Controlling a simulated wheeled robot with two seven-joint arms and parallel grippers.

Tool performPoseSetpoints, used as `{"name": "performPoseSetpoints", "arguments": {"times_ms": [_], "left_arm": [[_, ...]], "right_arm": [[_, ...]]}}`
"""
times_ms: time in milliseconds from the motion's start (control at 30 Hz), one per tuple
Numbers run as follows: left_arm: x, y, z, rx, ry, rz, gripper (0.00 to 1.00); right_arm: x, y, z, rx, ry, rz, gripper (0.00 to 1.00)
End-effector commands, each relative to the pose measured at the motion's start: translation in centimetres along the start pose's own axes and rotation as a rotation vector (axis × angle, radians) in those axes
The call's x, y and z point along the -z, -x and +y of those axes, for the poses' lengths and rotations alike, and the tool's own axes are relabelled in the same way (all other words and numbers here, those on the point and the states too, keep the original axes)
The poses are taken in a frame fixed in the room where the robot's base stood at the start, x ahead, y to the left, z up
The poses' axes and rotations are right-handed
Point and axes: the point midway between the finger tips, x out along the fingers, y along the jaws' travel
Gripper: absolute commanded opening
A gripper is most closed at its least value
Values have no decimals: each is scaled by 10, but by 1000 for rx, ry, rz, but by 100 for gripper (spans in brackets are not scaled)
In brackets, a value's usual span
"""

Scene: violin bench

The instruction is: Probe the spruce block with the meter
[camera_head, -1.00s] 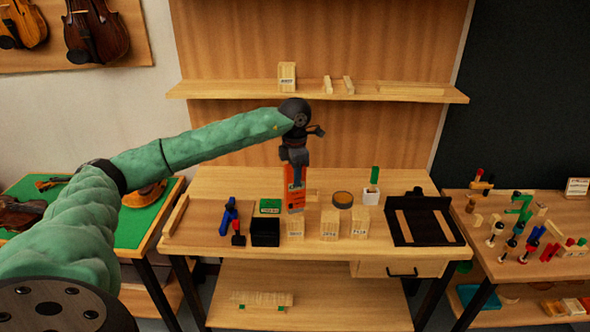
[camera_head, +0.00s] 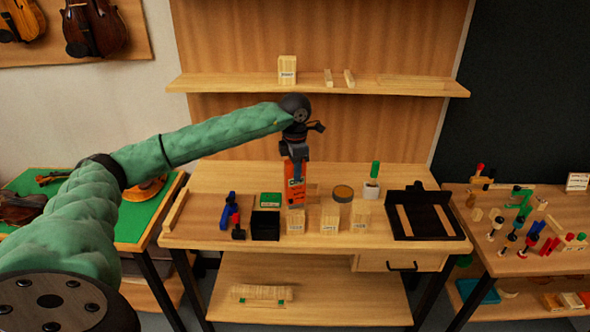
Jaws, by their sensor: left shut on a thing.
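My left gripper (camera_head: 297,155) is shut on an orange meter (camera_head: 295,184) and holds it upright over the middle of the bench. Three pale wooden blocks with small labels stand in a row near the front edge: a left block (camera_head: 296,220), a middle block (camera_head: 329,219) and a right block (camera_head: 361,217). The labels are too small to read, so I cannot tell which is spruce. The meter's lower end is right at the top of the left block; I cannot tell whether they touch. My right gripper is not in view.
A black box (camera_head: 265,224) and blue and red clamps (camera_head: 229,211) stand left of the blocks. A round tin (camera_head: 343,193), a white pot (camera_head: 371,190) and a black tray (camera_head: 447,225) are to the right. A shelf (camera_head: 220,83) runs behind, above the bench.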

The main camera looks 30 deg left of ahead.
Motion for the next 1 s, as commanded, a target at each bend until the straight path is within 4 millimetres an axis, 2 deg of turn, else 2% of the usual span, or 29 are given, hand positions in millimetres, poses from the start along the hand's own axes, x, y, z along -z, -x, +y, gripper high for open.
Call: {"name": "performPoseSetpoints", "arguments": {"times_ms": [1000], "left_arm": [[0, -7, 0, 0, 0, 0, 0]], "right_arm": [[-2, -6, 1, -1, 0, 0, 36]]}}
